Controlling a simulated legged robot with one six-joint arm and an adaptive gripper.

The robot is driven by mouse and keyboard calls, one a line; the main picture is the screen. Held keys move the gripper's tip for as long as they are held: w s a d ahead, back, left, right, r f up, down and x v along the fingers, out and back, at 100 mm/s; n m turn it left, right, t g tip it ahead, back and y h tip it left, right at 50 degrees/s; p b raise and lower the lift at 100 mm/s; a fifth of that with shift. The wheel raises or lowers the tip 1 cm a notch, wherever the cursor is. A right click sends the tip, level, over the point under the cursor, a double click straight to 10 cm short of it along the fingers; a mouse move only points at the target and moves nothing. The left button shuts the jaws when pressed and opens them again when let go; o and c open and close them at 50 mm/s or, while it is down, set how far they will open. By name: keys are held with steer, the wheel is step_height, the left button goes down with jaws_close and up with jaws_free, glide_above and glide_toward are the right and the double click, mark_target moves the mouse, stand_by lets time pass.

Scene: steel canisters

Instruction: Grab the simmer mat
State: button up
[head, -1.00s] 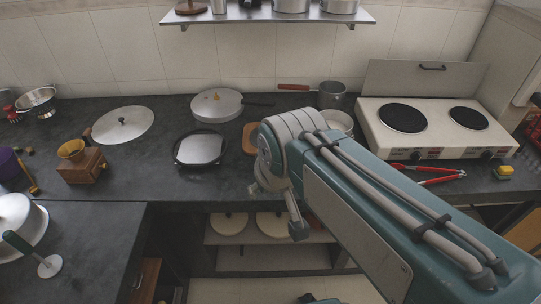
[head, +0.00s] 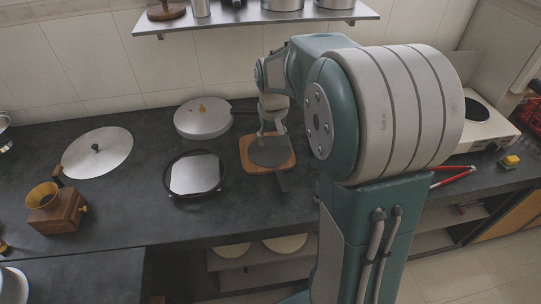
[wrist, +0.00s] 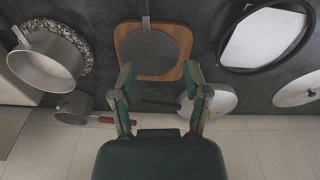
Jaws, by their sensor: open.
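The simmer mat appears to be the dark grey round disc (head: 270,151) with a flat handle, lying on a square wooden board (head: 247,160) on the counter. Its handle points toward the front edge. In the wrist view the disc (wrist: 155,52) lies on the board (wrist: 124,40), with its handle running off the top edge. My gripper (head: 272,130) is over the back part of the board, just beyond the disc's middle. In the wrist view my gripper (wrist: 159,78) is open and empty, its fingers apart on either side of the board's near edge. Contact cannot be told.
A black round tray with a silver square plate (head: 195,174) lies left of the board. A lidded pan (head: 203,118) stands behind it. A large lid (head: 97,152) and a wooden grinder (head: 57,209) are further left. A grey pot (wrist: 45,62) is close on the other side. A shelf (head: 250,18) hangs above.

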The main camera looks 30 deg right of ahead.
steer(key=w+d+f+g, duration=0.1)
steer(key=w+d+f, duration=0.25)
steer(key=f, duration=0.35)
glide_above(276, 167)
steer(key=s, duration=0.1)
steer(key=f, duration=0.5)
steer(key=shift+a, duration=0.2)
steer(key=f, duration=0.5)
steer(key=shift+w+d+f, duration=0.1)
steer(key=shift+w+f, duration=0.2)
steer(key=shift+w, duration=0.1)
steer(key=shift+c, duration=0.3)
jaws_close()
